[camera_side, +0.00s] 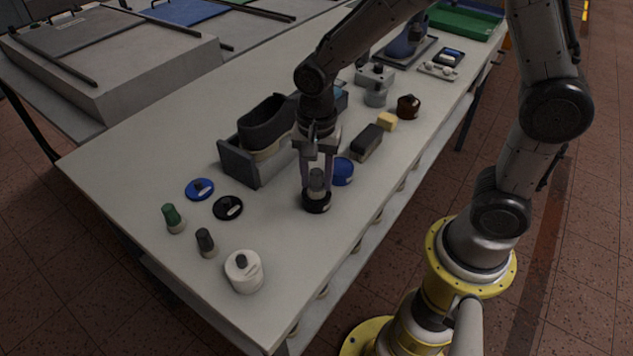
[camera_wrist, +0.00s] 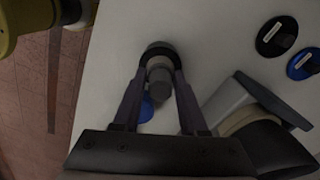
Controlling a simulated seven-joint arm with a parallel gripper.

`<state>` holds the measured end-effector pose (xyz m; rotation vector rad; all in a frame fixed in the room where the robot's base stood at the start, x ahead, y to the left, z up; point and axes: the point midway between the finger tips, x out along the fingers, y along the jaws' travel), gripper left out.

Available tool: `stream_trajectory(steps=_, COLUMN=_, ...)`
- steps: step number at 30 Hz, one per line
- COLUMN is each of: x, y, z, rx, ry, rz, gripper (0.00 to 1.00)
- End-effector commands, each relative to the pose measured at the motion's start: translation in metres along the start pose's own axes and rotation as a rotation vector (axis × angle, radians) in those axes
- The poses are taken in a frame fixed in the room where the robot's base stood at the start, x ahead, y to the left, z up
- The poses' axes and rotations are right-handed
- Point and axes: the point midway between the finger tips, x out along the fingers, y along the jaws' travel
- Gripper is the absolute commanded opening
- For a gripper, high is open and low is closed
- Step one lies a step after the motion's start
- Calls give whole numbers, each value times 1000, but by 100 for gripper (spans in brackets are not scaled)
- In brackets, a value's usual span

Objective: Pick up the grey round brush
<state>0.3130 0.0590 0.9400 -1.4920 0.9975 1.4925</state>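A round brush with a black base and a grey upright handle, likely the grey round brush (camera_side: 317,203), stands on the table below my gripper (camera_side: 316,185). In the wrist view the brush (camera_wrist: 159,82) has a pale collar below its grey handle. My gripper (camera_wrist: 159,72) points down, its two fingers on either side of the handle. The fingers look apart, with a slim gap beside the handle, so it seems open. The brush rests upright on the table.
A blue round item (camera_side: 343,172) sits close behind the brush. A grey holder (camera_side: 245,165) with a dark shoe-like form is to the left. Two flat discs (camera_side: 228,207), a green-topped bottle (camera_side: 173,218), a dark-topped bottle (camera_side: 206,243) and a white jar (camera_side: 244,271) stand nearer the front.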

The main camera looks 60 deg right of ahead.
Motion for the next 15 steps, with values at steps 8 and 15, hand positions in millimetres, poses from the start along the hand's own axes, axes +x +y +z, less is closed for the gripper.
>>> stream_trajectory(steps=8, x=0, y=0, z=0, rx=0, ry=0, rz=-1, gripper=0)
stream_trajectory(steps=15, x=-1, y=0, z=0, rx=0, ry=0, rz=-1, gripper=0)
